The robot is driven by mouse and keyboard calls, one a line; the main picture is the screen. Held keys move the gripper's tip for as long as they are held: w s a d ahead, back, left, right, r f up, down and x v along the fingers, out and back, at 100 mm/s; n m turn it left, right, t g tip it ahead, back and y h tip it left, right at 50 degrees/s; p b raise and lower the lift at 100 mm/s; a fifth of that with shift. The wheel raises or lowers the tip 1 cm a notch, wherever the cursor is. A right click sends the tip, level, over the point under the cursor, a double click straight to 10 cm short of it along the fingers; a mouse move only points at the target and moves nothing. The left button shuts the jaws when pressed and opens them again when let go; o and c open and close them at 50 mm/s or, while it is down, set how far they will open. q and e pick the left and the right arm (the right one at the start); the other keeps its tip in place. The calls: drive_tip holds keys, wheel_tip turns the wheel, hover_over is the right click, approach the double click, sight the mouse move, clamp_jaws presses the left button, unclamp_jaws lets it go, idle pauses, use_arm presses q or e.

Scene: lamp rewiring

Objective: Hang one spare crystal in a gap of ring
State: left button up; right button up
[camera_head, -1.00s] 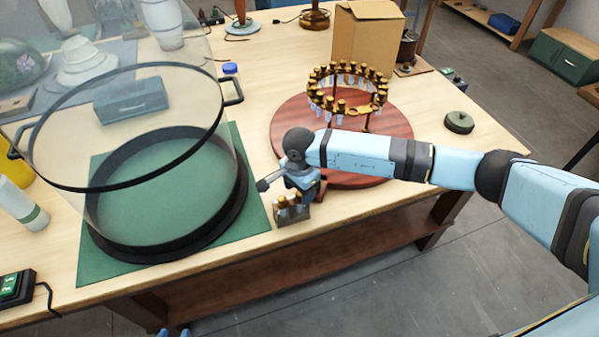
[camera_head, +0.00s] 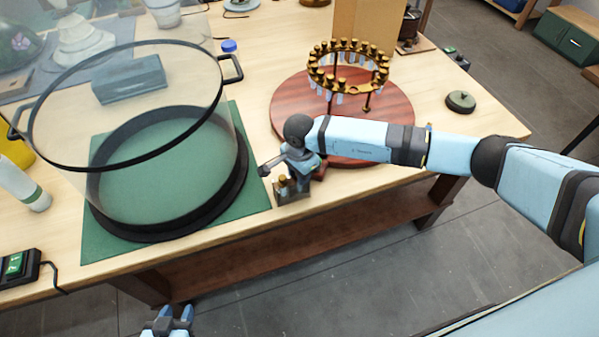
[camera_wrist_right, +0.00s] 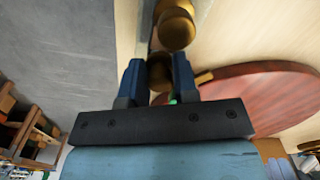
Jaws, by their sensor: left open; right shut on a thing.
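The brass ring (camera_head: 318,84) with several brass caps and hanging clear crystals stands on posts over a round red-brown board (camera_head: 388,137). A small rack (camera_head: 293,197) sits at the table's front edge. One spare crystal's brass cap (camera_head: 282,181) shows there, and a round brass cap (camera_wrist_right: 176,27) shows beyond my fingers in the right wrist view. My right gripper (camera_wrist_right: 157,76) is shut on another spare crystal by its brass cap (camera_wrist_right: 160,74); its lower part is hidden. My left gripper (camera_head: 168,318) is open and empty, low in front of the table.
A glass cylinder with a black rim (camera_head: 222,90) stands on a green mat (camera_head: 255,190) left of the rack. A cardboard box (camera_head: 362,25) is behind the ring. Wood between board and lid is clear.

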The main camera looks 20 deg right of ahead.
drive_tip(key=shift+r, duration=0.1)
drive_tip(key=shift+r+p, duration=1.6)
drive_tip(key=shift+r, duration=1.85)
drive_tip(key=shift+r+p, duration=0.45)
drive_tip(key=shift+r, duration=1.05)
